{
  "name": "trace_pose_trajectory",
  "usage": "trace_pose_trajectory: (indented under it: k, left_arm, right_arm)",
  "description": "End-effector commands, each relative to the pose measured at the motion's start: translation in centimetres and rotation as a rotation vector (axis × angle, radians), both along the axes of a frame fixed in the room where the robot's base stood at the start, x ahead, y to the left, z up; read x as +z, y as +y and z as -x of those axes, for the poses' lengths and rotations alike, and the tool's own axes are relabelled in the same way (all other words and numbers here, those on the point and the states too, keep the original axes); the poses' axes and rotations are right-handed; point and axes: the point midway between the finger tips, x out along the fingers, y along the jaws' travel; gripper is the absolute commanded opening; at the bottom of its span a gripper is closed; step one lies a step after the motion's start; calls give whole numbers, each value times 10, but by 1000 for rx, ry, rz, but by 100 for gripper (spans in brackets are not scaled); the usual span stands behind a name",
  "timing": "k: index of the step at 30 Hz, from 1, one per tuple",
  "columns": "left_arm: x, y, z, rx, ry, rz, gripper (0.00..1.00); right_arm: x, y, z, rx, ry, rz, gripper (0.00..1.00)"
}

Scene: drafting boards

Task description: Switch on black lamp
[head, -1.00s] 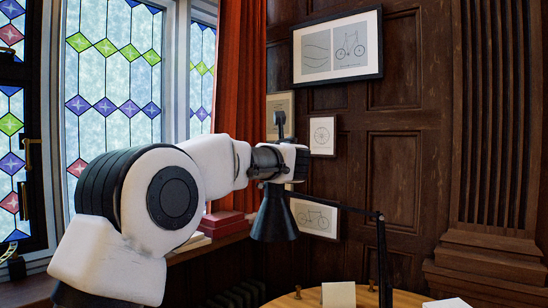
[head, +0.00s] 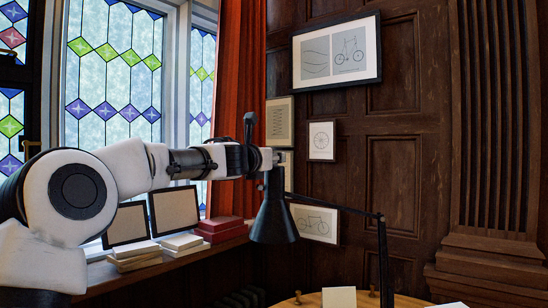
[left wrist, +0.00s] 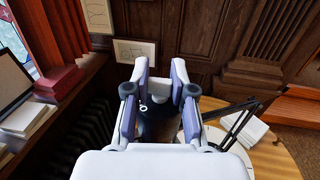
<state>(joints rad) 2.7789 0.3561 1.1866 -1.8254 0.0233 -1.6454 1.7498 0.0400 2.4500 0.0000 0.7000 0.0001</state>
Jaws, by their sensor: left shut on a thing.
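The black lamp (head: 274,216) has a cone-shaped shade that hangs from a thin jointed arm, with its opening facing down. My left gripper (head: 270,160) is at the top of the shade and shut on the lamp there. In the left wrist view, the fingers (left wrist: 158,98) stand on both sides of the dark lamp head (left wrist: 158,126), and a small pale ring shows on it. The exact spot of contact is hidden. No light shows from the lamp. My right gripper is not in view.
A round wooden table (head: 300,301) with a white card (head: 339,297) is below the lamp. A windowsill on the left holds red boxes (head: 220,229), pale books (head: 135,257) and dark-framed panels (head: 175,209). Framed pictures hang on the panelled wall behind.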

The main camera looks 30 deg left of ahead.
Motion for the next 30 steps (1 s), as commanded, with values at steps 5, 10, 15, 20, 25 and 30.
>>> trace_pose_trajectory:
  k: [5,10,15,20,25,30]
  left_arm:
    - [7,2,0,-152,-1,3,0]
    - [7,1,0,-277,-3,2,0]
    - [5,0,-1,-365,-3,1,0]
    - [3,0,0,-413,-3,0,0]
    - [1,-1,0,-433,-2,-1,0]
    - [0,-1,0,-435,-2,-1,0]
  right_arm:
    - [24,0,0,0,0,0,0]
    - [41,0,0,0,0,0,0]
    - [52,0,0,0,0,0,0]
    - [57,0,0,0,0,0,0]
    - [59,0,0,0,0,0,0]
    - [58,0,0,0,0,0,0]
